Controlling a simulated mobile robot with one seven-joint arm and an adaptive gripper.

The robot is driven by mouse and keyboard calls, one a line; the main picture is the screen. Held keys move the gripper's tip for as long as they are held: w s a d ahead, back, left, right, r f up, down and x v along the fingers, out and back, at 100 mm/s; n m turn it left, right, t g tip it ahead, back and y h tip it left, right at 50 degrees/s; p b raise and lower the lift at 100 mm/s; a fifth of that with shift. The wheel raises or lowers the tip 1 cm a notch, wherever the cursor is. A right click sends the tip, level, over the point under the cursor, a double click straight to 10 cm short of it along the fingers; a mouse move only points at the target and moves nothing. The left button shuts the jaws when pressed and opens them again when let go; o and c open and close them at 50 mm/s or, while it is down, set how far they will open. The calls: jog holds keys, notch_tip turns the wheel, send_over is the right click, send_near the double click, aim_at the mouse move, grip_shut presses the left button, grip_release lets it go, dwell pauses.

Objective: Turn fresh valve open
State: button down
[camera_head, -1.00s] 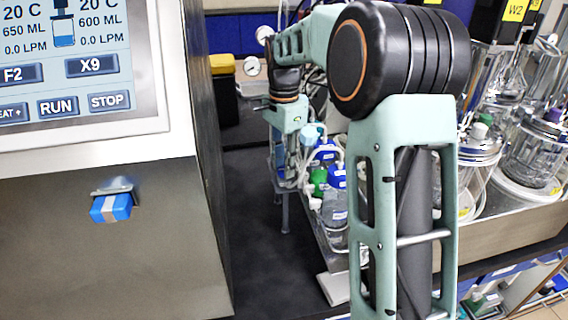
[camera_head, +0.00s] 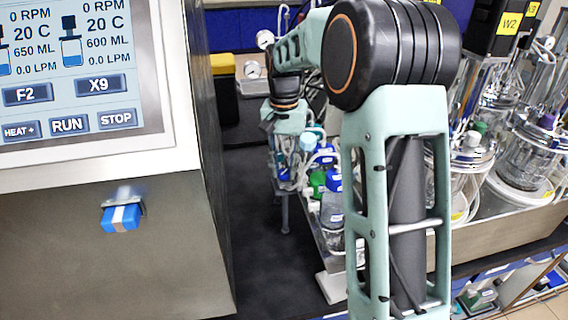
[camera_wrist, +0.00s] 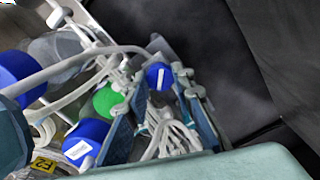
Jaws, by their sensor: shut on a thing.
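In the wrist view, a blue valve knob (camera_wrist: 158,77) with a white stripe sits between the two fingertips of my gripper (camera_wrist: 160,92). The fingers are closed in on either side of it, and the stripe points nearly along the fingers. No label naming it fresh can be read. White tubes run beneath it, between the fingers. In the head view my gripper (camera_head: 284,163) is small, at the left end of the bottle tray, and the knob cannot be made out there.
A green cap (camera_wrist: 108,101) and a blue cap (camera_wrist: 86,142) crowd the left finger, with tubing around. The bottle tray (camera_head: 326,245) stands on the dark bench. A cabinet with a screen (camera_head: 70,70) and another blue handle (camera_head: 122,218) stands left. Dark bench (camera_head: 255,270) between is clear.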

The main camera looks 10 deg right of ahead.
aim_at(284, 172)
jog(key=n+p, duration=0.1)
jog(key=n, duration=0.3)
jog(key=shift+r+n, duration=0.1)
jog(key=shift+n, duration=0.2)
jog(key=n+p, duration=0.1)
jog(key=n, duration=0.3)
jog(key=shift+n, duration=0.4)
jog(key=c, duration=1.7)
grip_release()
jog(key=shift+o, duration=0.2)
notch_tip(284, 172, up, 12)
